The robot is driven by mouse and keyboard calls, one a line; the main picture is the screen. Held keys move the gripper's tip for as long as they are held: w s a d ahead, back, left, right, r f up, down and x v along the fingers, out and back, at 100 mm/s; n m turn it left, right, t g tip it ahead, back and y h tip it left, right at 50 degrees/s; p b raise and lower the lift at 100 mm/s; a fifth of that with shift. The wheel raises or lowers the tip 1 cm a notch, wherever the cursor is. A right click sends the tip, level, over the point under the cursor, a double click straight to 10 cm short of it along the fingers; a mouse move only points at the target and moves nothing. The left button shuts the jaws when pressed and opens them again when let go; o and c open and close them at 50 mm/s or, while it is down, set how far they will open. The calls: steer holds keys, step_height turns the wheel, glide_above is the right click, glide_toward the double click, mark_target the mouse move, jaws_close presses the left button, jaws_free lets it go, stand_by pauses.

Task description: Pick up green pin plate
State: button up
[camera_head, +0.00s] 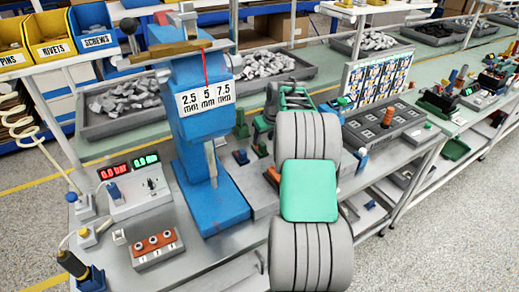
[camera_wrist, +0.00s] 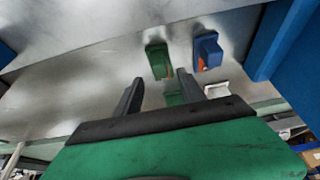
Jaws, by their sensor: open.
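Whether the fingertips are level with the plate is unclear. In the head view my arm hides most of the gripper.
A blue plate (camera_wrist: 207,51) stands close to the right of the green one in the wrist view. A blue press (camera_head: 205,150) stands left of my arm. A meter box (camera_head: 135,190) and red-topped block (camera_head: 156,248) are further left. A grey slotted tray (camera_head: 388,125) lies right.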

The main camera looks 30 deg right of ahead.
mark_target(261, 143)
steer(key=p+x, duration=0.1)
steer(key=x, duration=0.3)
steer(key=shift+w+f, duration=0.15)
steer(key=shift+a, duration=0.1)
steer(key=shift+c, duration=0.2)
jaws_close()
